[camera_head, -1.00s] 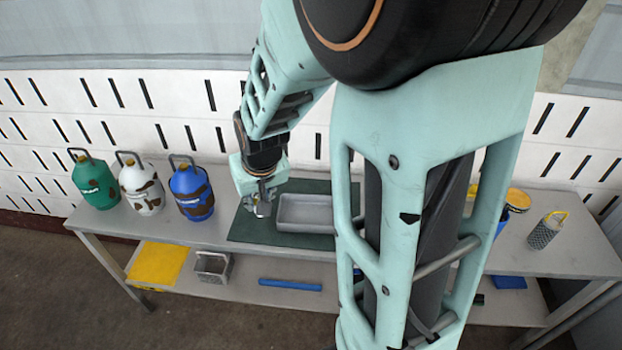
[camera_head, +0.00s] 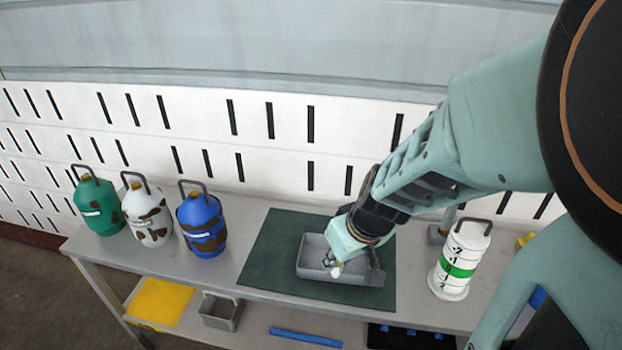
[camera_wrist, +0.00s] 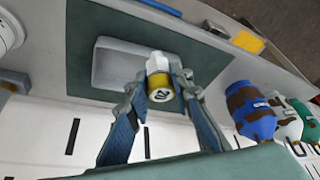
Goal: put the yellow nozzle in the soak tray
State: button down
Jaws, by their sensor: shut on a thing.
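The yellow nozzle (camera_wrist: 160,83) is a short yellow and white cylinder with a dark number on its end. My gripper (camera_wrist: 163,76) is shut on it, one finger on each side. In the head view my gripper (camera_head: 334,266) is over the grey soak tray (camera_head: 304,262), with a small pale end of the nozzle (camera_head: 337,272) showing below it. The soak tray also shows in the wrist view (camera_wrist: 107,66), behind the nozzle. I cannot tell whether the nozzle touches the tray floor. My gripper hides part of the tray's right side.
The tray stands on a dark green mat (camera_head: 268,262). Green (camera_head: 98,203), white-brown (camera_head: 147,212) and blue (camera_head: 202,225) cylinders stand to the left. A white cylinder with a green band (camera_head: 458,262) stands to the right. A lower shelf holds a yellow sheet (camera_head: 160,302) and a grey bin (camera_head: 221,311).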

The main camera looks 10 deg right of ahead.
jog(key=w+d+f, duration=0.1)
jog(key=w+f, duration=0.2)
jog(key=w, duration=0.1)
jog(key=w+d+f+b, duration=0.1)
jog(key=w+f, duration=0.2)
jog(key=w, duration=0.1)
jog(key=w+d+f+b, duration=0.1)
jog(key=w+f, duration=0.2)
jog(key=w, duration=0.2)
jog(key=shift+w+f, duration=0.1)
jog(key=shift+f, duration=0.25)
jog(key=shift+w+f+b, duration=0.15)
jog(key=shift+f+b, duration=0.4)
jog(key=shift+f, duration=0.3)
jog(key=shift+w+f+b, duration=0.1)
jog(key=shift+f+b, duration=0.45)
jog(key=shift+f, duration=0.3)
jog(key=shift+f, duration=0.2)
jog(key=c, duration=1.7)
grip_release()
jog(key=shift+r, duration=0.15)
